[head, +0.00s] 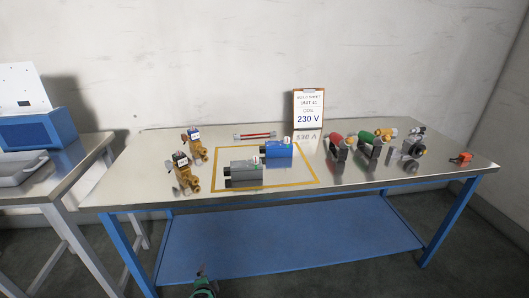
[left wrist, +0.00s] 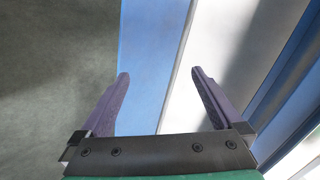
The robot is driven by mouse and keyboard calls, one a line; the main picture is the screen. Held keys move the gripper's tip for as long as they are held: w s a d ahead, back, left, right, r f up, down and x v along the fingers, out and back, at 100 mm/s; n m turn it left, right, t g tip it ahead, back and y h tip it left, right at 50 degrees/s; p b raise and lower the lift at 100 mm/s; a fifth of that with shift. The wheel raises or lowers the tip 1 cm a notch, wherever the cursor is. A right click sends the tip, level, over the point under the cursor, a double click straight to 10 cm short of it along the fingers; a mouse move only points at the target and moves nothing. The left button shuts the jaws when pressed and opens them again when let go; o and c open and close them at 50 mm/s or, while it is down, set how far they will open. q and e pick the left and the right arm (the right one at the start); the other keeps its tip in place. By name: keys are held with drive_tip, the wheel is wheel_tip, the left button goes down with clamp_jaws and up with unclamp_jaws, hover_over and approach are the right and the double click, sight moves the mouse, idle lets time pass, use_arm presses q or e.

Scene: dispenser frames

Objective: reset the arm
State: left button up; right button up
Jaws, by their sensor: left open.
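My left gripper (head: 202,271) shows at the bottom edge of the head view, low in front of the table's blue lower shelf and below the tabletop. In the left wrist view my left gripper (left wrist: 160,75) is open, with its two purple fingers wide apart and nothing between them. Behind the fingers are a blue surface, a pale surface and the grey floor. My right gripper is in neither view.
The steel table (head: 400,186) carries brass valves (head: 186,175), a grey box (head: 243,173), a blue box (head: 277,150), red and green handled tools (head: 370,144) and a 230 V sign (head: 308,108). A second table (head: 85,160) stands left. The blue lower shelf (head: 290,242) is bare.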

use_arm(q)
drive_tip(key=s+a+f+n+g, duration=0.3)
drive_tip(key=s+f+g, duration=0.1)
drive_tip(key=s+f, duration=0.8)
drive_tip(key=s+a+f+n+g, duration=0.1)
drive_tip(key=s+f+n, duration=0.1)
drive_tip(key=s, duration=0.8)
drive_tip(key=s+a+f+n+g+h, duration=0.1)
drive_tip(key=s+f+n+g, duration=0.1)
drive_tip(key=s, duration=0.9)
drive_tip(key=s+a+f+n+g+h, duration=0.1)
drive_tip(key=s+f+n, duration=0.2)
drive_tip(key=s, duration=0.8)
wheel_tip(320, 180, down, 2)
drive_tip(key=shift+f+g, duration=0.25)
drive_tip(key=shift+g, duration=0.05)
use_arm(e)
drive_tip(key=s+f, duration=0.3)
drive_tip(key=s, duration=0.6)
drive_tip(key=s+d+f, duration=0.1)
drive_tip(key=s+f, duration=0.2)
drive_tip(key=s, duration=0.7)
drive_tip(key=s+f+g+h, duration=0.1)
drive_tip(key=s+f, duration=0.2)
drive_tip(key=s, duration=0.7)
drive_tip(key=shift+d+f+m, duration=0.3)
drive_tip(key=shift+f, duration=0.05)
